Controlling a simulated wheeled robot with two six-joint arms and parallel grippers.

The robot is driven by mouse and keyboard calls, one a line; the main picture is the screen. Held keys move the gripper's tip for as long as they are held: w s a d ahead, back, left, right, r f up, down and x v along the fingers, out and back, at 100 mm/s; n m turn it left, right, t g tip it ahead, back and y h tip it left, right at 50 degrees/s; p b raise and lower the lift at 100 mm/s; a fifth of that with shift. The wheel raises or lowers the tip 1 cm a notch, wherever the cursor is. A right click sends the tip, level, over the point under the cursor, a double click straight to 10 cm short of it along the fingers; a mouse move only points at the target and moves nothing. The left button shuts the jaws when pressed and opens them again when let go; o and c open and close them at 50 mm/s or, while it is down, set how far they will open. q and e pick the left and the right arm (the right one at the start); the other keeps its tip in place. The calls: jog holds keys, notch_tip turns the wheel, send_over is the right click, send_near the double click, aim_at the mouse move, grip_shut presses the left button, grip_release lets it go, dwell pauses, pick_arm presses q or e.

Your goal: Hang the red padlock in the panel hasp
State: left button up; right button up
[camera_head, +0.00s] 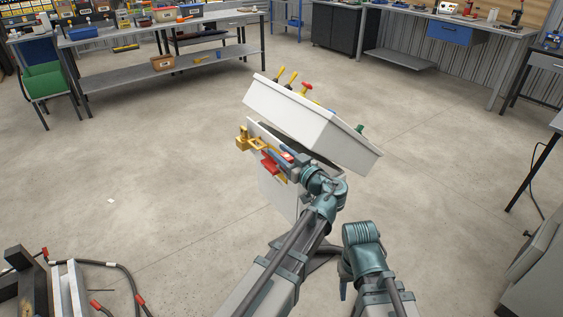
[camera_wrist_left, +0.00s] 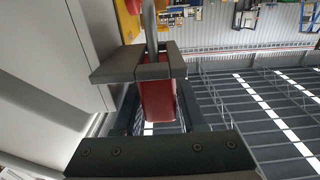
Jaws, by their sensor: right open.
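The panel is a white cabinet (camera_head: 272,188) with a sloped white top in the middle of the head view. A yellow hasp (camera_head: 244,143) sticks out at its left side. My left gripper (camera_head: 284,156) is close in front of the panel face. In the left wrist view the red padlock (camera_wrist_left: 158,100) sits between the dark fingers of that gripper, its grey shackle (camera_wrist_left: 151,28) pointing away from the palm. I cannot tell whether the shackle touches the hasp.
A red handle (camera_head: 269,165) on a yellow plate is beside the left gripper. Several yellow and red-handled tools (camera_head: 292,80) stand behind the cabinet top. A workbench (camera_head: 170,30) is at the back left. Cables (camera_head: 125,275) lie at the lower left. Floor around the cabinet is clear.

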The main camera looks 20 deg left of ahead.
pick_arm(q)
jog(key=shift+c, duration=0.4)
grip_shut()
jog(key=shift+r, duration=0.1)
notch_tip(320, 180, up, 10)
jog(key=p, duration=1)
